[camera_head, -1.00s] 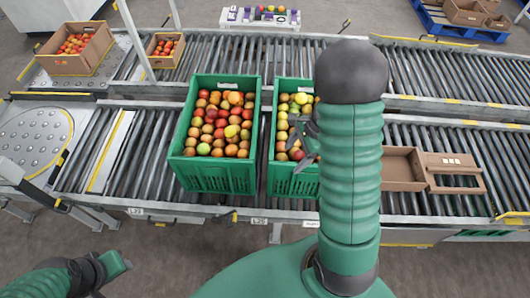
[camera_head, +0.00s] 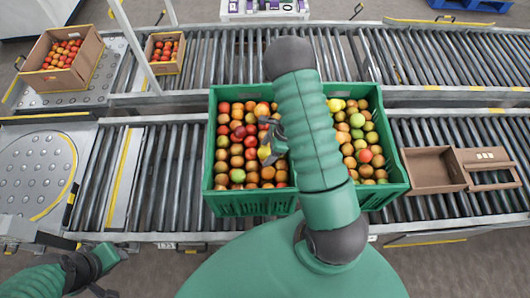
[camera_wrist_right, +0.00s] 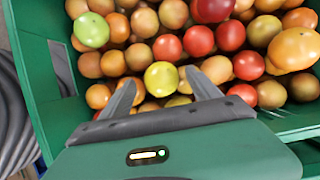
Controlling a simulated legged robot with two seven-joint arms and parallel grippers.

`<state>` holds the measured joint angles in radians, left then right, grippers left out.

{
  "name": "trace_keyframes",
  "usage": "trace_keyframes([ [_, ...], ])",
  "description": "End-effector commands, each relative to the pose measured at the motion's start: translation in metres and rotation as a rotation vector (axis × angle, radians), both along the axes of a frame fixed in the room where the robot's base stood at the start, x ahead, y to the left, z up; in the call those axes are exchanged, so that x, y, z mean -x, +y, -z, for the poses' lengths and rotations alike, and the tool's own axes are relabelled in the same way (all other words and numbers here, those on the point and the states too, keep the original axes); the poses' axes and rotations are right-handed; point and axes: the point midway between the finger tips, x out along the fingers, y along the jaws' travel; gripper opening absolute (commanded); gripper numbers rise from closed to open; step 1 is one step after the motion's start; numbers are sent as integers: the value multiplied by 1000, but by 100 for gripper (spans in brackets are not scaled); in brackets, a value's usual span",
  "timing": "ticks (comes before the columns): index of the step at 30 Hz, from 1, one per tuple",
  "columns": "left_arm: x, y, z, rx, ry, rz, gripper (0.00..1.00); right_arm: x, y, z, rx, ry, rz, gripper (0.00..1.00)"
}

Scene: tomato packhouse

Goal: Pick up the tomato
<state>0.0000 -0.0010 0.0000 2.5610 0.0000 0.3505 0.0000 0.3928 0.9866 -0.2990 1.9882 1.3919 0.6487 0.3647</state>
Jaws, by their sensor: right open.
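Many tomatoes, red, orange, yellow and green, fill the left green crate (camera_head: 250,205). My right gripper (camera_head: 272,140) is over the right part of this crate, partly hidden by my own arm. In the right wrist view my right gripper (camera_wrist_right: 160,82) is open, its two dark fingers spread over the tomatoes. A yellow tomato (camera_wrist_right: 161,78) shows between the fingertips; I cannot tell whether they touch it. A green tomato (camera_wrist_right: 91,30) lies at the upper left of that view. The end of my left arm (camera_head: 108,257) is at the lower left; its fingers are not clear.
A second green crate (camera_head: 390,190) of tomatoes stands just right of the first, partly behind my arm. An empty cardboard box (camera_head: 432,170) is farther right. Roller conveyors (camera_head: 160,170) run around the crates. Two cardboard boxes of tomatoes stand at the back left.

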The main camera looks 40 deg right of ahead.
Motion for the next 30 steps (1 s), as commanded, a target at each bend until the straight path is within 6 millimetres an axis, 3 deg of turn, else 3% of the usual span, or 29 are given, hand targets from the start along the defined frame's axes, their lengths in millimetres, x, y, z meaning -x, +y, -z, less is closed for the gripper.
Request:
trace_keyframes([
  [7, 0, 0, 0, 0, -1, 0, 36, 0, 1, 3, 0, -1, 0, 70],
  [17, 0, 0, 0, 0, 0, 0, 36, -1, 1, 3, 0, -1, 0, 27],
  [25, 0, 0, 0, 0, 0, 0, 36, -1, 1, -2, 1, -2, 0, 26],
  [30, 0, 0, -3, 0, 0, 0, 36, -2, 0, -37, 3, -7, -1, 26],
])
